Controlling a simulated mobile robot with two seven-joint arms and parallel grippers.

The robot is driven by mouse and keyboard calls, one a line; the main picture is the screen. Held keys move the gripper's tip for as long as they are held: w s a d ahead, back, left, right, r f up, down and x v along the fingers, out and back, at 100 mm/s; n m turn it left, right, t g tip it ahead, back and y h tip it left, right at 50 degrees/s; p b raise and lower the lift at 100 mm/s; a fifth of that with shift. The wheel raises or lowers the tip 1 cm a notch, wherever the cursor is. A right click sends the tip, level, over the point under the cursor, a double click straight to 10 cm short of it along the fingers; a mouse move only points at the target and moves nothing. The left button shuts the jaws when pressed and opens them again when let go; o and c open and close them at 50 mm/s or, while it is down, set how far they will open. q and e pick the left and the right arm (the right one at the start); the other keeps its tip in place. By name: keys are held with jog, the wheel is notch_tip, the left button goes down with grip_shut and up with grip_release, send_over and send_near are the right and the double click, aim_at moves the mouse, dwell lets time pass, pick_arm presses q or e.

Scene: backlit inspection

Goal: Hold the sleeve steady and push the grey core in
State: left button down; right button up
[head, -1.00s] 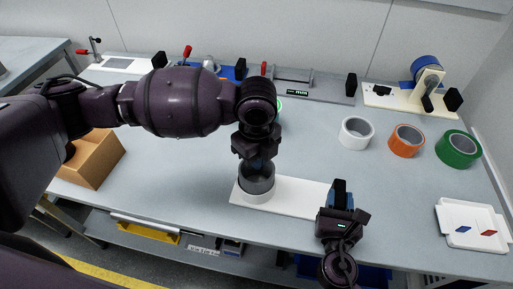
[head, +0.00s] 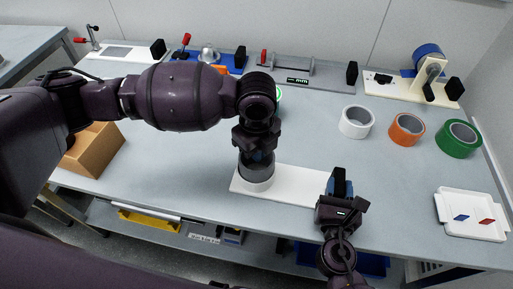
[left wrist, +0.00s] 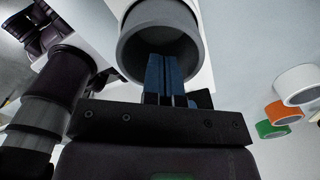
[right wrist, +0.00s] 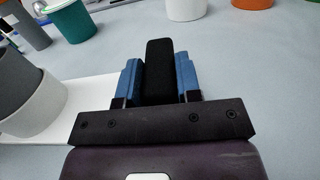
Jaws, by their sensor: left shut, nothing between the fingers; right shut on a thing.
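A white sleeve (head: 256,185) stands upright on the left end of a white base plate (head: 300,186). The grey core (head: 246,172) sits in its top, part of it showing above the rim. My left gripper (head: 258,157) points down at the core; its shut blue fingers (left wrist: 165,75) reach over the core's opening (left wrist: 160,20), with nothing between them. Whether the fingertips touch it, I cannot tell. My right gripper (head: 339,182) is shut on an upright black block (right wrist: 158,70) at the plate's right end. The sleeve (right wrist: 42,108) shows left of it in the right wrist view.
A white roll (head: 356,121), an orange roll (head: 406,129) and a green roll (head: 457,139) stand at the back right. A white tray (head: 470,230) lies at the right. A cardboard box (head: 95,150) is at the left. Fixtures line the back edge.

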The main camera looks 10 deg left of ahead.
pick_arm(q)
jog(key=shift+f, duration=0.45)
pick_arm(e)
jog(key=shift+f, duration=0.15)
dwell(0.3)
pick_arm(q)
notch_tip(320, 180, up, 15)
dwell(1.0)
pick_arm(e)
jog(key=o, duration=1.1)
jog(key=shift+s, duration=0.1)
